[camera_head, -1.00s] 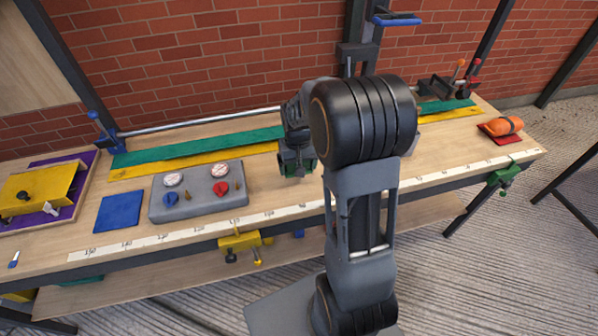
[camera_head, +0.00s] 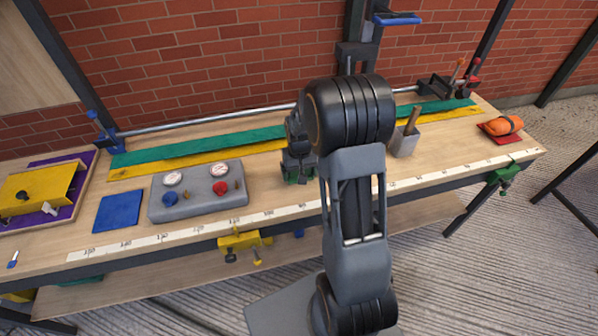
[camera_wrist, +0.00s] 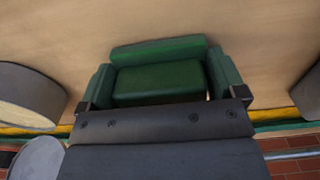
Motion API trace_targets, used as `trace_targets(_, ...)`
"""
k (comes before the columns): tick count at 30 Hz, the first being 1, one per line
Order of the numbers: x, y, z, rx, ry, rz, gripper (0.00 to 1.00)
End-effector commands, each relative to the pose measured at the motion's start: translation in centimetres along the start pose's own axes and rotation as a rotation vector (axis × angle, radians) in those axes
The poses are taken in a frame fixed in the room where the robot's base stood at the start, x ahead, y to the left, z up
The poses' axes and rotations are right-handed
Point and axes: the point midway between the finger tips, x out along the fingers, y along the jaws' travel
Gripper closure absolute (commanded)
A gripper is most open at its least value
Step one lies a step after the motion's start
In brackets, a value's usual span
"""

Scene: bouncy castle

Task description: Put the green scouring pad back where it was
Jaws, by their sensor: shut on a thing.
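The green scouring pad (camera_wrist: 158,82) shows in the wrist view as a green block between the two green fingertips of my gripper (camera_wrist: 162,84). My gripper is shut on it. In the head view my gripper (camera_head: 298,177) points down over the middle of the wooden workbench (camera_head: 275,197), to the right of the grey gauge panel. The pad itself can hardly be told apart from the green fingertips there. Bare wood shows beyond the pad in the wrist view. I cannot tell whether the pad touches the bench.
The grey gauge panel (camera_head: 199,206) and a blue square mat (camera_head: 118,211) are to the left. A grey holder with a wooden handle (camera_head: 404,143) stands to the right. Green and yellow strips run along the back.

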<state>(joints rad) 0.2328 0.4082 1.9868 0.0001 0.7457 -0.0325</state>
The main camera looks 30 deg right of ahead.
Motion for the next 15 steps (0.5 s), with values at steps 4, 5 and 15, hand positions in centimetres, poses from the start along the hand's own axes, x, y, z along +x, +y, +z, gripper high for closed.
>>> trace_targets(4, 0.23, -0.01, 0.02, 0.0, -0.001, 0.0, 0.04)
trace_targets(5, 0.23, -0.01, 0.02, 0.0, -0.001, 0.0, 0.01)
trace_targets(15, -0.54, 0.0, -0.03, 0.0, 0.001, 0.0, 0.0)
